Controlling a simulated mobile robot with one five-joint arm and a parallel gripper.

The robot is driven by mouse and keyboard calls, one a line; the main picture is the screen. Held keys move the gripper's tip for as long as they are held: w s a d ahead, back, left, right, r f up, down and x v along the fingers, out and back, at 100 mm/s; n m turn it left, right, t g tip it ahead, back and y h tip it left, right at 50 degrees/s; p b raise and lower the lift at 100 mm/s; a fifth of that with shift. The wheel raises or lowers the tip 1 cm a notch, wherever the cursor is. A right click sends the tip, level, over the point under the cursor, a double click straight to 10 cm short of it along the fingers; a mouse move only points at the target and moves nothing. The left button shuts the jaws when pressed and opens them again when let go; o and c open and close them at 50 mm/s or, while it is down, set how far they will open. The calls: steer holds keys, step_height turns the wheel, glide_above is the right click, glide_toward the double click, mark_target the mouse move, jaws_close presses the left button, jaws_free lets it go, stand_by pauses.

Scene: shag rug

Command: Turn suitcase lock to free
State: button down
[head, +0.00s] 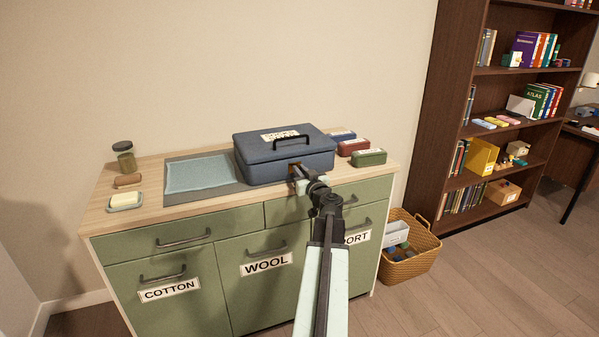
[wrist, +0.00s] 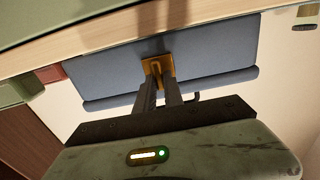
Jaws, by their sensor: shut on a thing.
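The blue suitcase (head: 285,157) lies closed on the wooden cabinet top, with a dark handle (head: 291,139) and a label on its lid. In the wrist view its front face (wrist: 205,62) appears upside down. A brass lock (wrist: 152,66) sits on that face. My gripper (head: 298,176) reaches the front of the suitcase from the right front. In the wrist view my gripper (wrist: 158,76) is shut on the lock's small raised part, and the fingers partly cover it. The lock's turn position is too small to read.
The green cabinet (head: 215,262) carries a blue-grey mat (head: 200,175) left of the suitcase. A jar (head: 124,158) and soap dish (head: 125,203) stand further left. Red (head: 353,147) and green (head: 369,158) cases sit close at right. A wicker basket (head: 408,268) stands on the floor.

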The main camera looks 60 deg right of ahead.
steer(key=m, duration=0.4)
steer(key=shift+s+d+m, duration=0.15)
steer(key=shift+d+m, duration=0.05)
steer(key=shift+m, duration=0.1)
steer(key=m, duration=0.4)
steer(key=shift+s+d+f+m, duration=0.1)
steer(key=shift+d+f+m, duration=0.1)
steer(key=shift+m, duration=0.1)
steer(key=m, duration=0.4)
steer(key=shift+f+b, duration=0.2)
steer(key=shift+b, duration=0.15)
steer(key=shift+f+m, duration=0.15)
steer(key=shift+m, duration=2.15)
steer(key=c, duration=1.5)
jaws_free()
